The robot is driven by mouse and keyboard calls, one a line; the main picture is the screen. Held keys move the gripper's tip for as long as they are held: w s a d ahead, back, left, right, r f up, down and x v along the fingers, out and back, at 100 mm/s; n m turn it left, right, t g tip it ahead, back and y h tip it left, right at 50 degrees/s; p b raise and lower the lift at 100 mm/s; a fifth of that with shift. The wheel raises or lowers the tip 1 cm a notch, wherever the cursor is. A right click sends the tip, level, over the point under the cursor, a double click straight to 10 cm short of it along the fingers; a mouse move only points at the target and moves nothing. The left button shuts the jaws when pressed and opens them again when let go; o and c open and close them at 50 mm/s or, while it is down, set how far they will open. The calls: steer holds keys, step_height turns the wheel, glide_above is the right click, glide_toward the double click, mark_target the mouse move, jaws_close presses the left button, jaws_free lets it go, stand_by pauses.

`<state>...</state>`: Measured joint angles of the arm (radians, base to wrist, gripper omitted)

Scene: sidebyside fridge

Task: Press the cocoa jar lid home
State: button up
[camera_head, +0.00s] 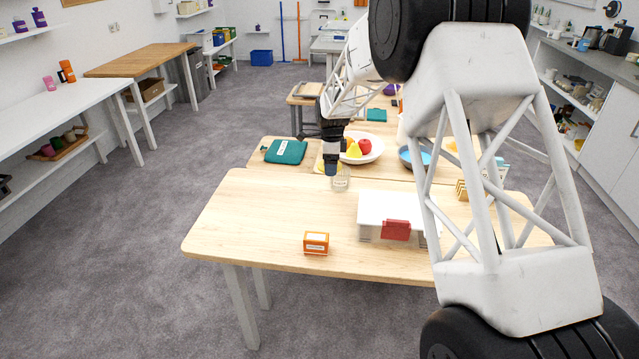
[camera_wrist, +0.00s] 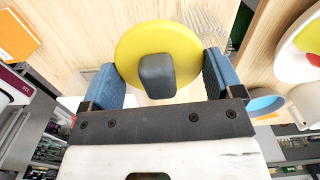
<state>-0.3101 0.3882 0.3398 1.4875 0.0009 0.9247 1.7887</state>
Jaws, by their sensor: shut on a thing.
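My gripper (camera_head: 331,172) is over the far edge of the near wooden table, pointing down. In the wrist view its two blue fingers (camera_wrist: 160,78) are shut on a round yellow lid (camera_wrist: 157,34), one at each side of its rim. A dark knob (camera_wrist: 157,76) stands up from the lid's middle. In the head view the yellow lid (camera_head: 320,168) shows partly behind the fingers. A small pale, clear jar (camera_head: 340,184) stands on the table just below and right of the fingers.
A white box-like stand with a red panel (camera_head: 396,230) and an orange box (camera_head: 316,243) are on the near table (camera_head: 260,215). Behind are a teal pouch (camera_head: 285,152), a white fruit plate (camera_head: 374,154) and a blue bowl (camera_head: 405,157). The table's left part is clear.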

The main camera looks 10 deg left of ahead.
steer(key=w+d+r, duration=0.3)
steer(key=w, duration=0.2)
steer(key=shift+w+d+r, duration=0.15)
steer(key=shift+w, duration=0.25)
steer(key=shift+f, duration=2.9)
steer(key=shift+f, duration=1.1)
stand_by(0.3)
steer(key=o, duration=0.6)
steer(key=shift+r, duration=0.1)
steer(key=shift+r, duration=3.75)
steer(key=shift+s+r, duration=0.1)
